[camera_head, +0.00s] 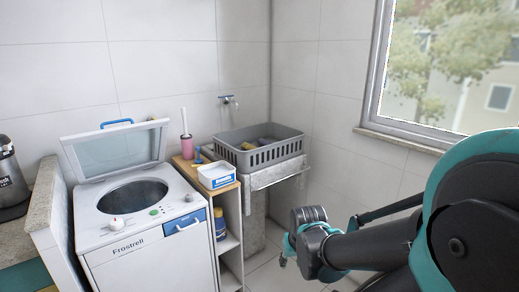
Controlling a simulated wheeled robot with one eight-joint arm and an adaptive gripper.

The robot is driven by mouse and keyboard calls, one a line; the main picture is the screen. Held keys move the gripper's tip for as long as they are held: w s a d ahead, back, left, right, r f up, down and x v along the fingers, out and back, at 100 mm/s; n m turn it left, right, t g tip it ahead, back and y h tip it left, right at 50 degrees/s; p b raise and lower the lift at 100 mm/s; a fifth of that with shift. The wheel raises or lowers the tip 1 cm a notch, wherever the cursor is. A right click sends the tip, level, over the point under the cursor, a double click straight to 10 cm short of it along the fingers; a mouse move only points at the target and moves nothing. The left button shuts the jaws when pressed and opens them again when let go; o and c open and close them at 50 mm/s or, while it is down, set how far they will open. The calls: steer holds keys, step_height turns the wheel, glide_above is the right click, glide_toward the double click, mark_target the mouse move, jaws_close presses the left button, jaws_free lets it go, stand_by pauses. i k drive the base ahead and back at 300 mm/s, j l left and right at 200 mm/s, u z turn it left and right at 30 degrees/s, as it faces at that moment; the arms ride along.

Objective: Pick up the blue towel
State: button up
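No blue towel shows clearly. A grey slotted basket (231,156) stands in the corner and holds a dark bluish bundle (268,142) and something yellowish-brown. The bundle is small and half hidden by the basket wall, so I cannot tell whether it is the towel. My arm comes in from the right edge and bends at lower centre, well below and to the right of the basket. I cannot make out my gripper's fingers in this view.
The basket sits on a stone sink (277,176) under a wall tap (229,100). To the left are a wooden-topped shelf with a white box (216,176), and a top-loading washer (142,240) with its lid (118,150) raised. A window (450,70) is at right. Floor shows below the sink.

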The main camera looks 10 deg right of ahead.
mark_target(262, 142)
steer(key=j+z, duration=0.15)
steer(key=j, duration=0.4)
steer(key=k+j+z, duration=0.2)
steer(key=j, duration=0.35)
steer(key=j+z, duration=0.15)
steer(key=j, duration=0.45)
steer(key=i+l+u, duration=0.15)
steer(key=l, duration=0.25)
steer(key=i+l+u, duration=0.2)
steer(key=l, duration=0.15)
steer(key=i+l+u, duration=0.15)
steer(key=l, duration=0.3)
steer(key=i+l+u, duration=0.2)
steer(key=l, duration=0.2)
steer(key=l+u, duration=0.15)
steer(key=l, duration=0.3)
steer(key=i+l, duration=0.15)
steer(key=i, duration=0.2)
steer(key=i+l+u, duration=0.15)
steer(key=i, duration=0.2)
steer(key=k+j, duration=0.2)
steer(key=k, duration=0.25)
steer(key=i+l, duration=0.15)
steer(key=i, duration=0.1)
